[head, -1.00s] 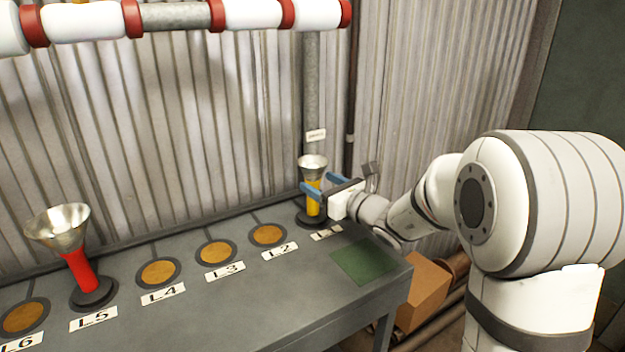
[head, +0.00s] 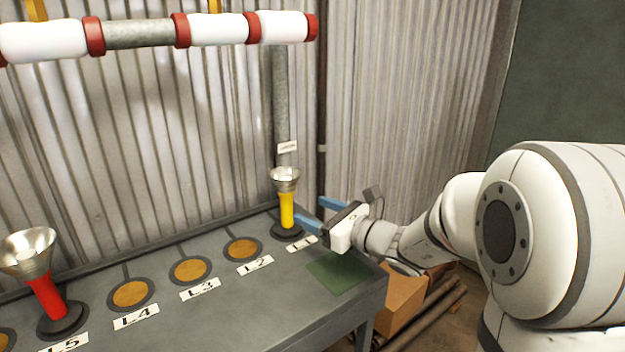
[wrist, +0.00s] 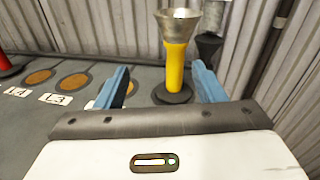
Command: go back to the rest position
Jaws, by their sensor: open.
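My gripper (head: 322,213) is open, its two blue fingers apart and empty. It is at the right end of the bench, just right of a yellow-stemmed funnel (head: 287,208). The funnel stands upright on its black base at the L1 place. In the wrist view the yellow funnel (wrist: 175,68) shows beyond the fingers, between them in the picture, and nothing is between the jaws. My arm reaches in from the right.
A red-stemmed funnel (head: 46,297) stands at L5. Round tan discs, such as the one at L2 (head: 242,249), lie along the grey bench (head: 240,305). A green square (head: 338,272) is at its right end. A cardboard box (head: 402,300) and pipes are on the floor. Corrugated wall stands behind.

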